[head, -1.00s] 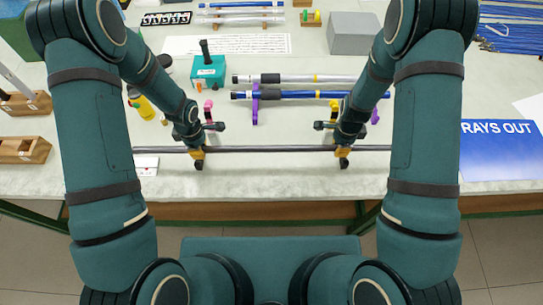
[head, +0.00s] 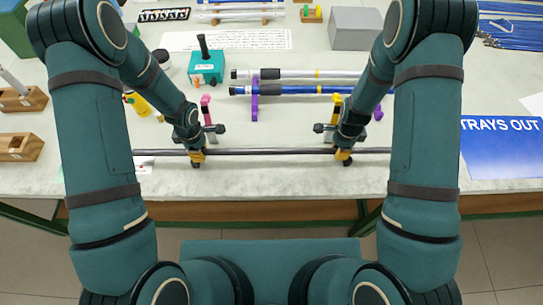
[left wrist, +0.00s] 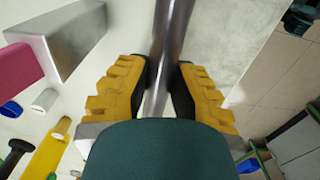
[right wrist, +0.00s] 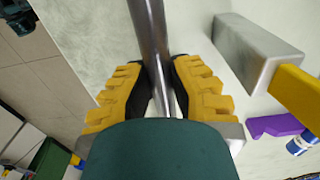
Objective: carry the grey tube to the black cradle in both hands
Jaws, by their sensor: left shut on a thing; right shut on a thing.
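The grey tube (head: 270,151) lies level across the head view near the table's front side. My left gripper (head: 197,158) is shut on its left part and my right gripper (head: 344,158) on its right part. The tube runs between the yellow-backed fingers in the left wrist view (left wrist: 170,40) and the right wrist view (right wrist: 150,30). Its ends are hidden or hard to see behind my arms. Its height over the table is hard to judge. I cannot clearly pick out a black cradle.
Beyond the tube are a pink post (head: 206,103) and a yellow post (head: 337,103), with grey blocks in the wrist views (left wrist: 60,38) (right wrist: 258,52). Behind, a blue rod (head: 290,90) rests on purple supports (head: 254,108). A teal box (head: 207,69) and wooden blocks (head: 20,148) stand left.

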